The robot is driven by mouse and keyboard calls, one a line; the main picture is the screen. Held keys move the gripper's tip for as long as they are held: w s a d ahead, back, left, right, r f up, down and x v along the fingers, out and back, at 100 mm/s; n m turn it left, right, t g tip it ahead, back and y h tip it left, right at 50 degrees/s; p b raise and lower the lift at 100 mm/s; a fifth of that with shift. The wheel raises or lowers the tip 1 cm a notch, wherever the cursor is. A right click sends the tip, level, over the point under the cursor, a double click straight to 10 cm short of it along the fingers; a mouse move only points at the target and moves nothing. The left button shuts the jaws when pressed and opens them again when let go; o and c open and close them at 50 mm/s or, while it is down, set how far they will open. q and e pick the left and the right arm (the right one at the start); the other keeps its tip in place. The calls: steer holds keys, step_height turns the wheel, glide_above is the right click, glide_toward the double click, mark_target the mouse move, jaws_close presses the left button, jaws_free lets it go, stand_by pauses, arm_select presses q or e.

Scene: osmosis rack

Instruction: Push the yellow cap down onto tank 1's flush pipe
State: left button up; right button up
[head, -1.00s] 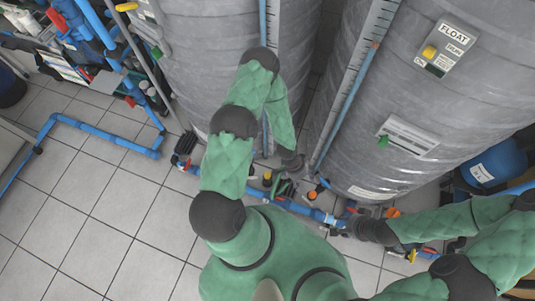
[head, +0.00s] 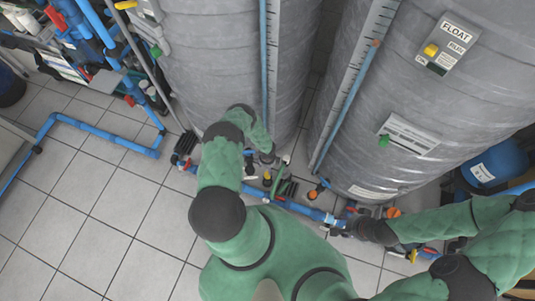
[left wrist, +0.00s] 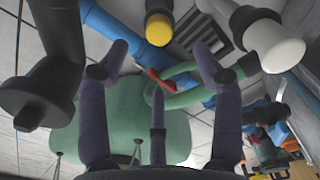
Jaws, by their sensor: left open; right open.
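The yellow cap (left wrist: 159,28) sits on the end of a dark pipe in the left wrist view, beyond my left fingertips and between their directions. In the head view a small yellow spot (head: 267,174), likely the same cap, shows low by the foot of the left grey tank (head: 205,60). My left gripper (head: 268,158) is just above that spot in the head view. In the left wrist view my left gripper (left wrist: 158,55) has its fingers spread and empty, apart from the cap. My right gripper (head: 348,229) is low at the blue pipework, its fingertips hard to make out.
In the left wrist view a white pipe end (left wrist: 283,52) stands close to the right finger, a black pipe (left wrist: 35,95) at the left, and a green hose (left wrist: 192,94) behind the fingers. A second grey tank (head: 440,90) stands right. Floor tiles (head: 105,210) are clear at left.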

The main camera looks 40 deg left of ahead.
arm_select(q)
steer(key=b, duration=0.3)
glide_above(267, 173)
step_height(267, 173, down, 6)
steer(key=shift+w+d+r, duration=0.1)
steer(key=shift+d+r, duration=0.05)
steer(key=shift+r, duration=0.1)
steer(key=shift+f, duration=0.1)
steer(key=f+b, duration=0.3)
steer(key=f, duration=0.1)
steer(key=shift+s+d, duration=0.25)
steer(key=shift+s, duration=0.05)
steer(key=shift+f+b, duration=0.35)
steer(key=shift+f, duration=0.25)
steer(key=shift+r, duration=0.1)
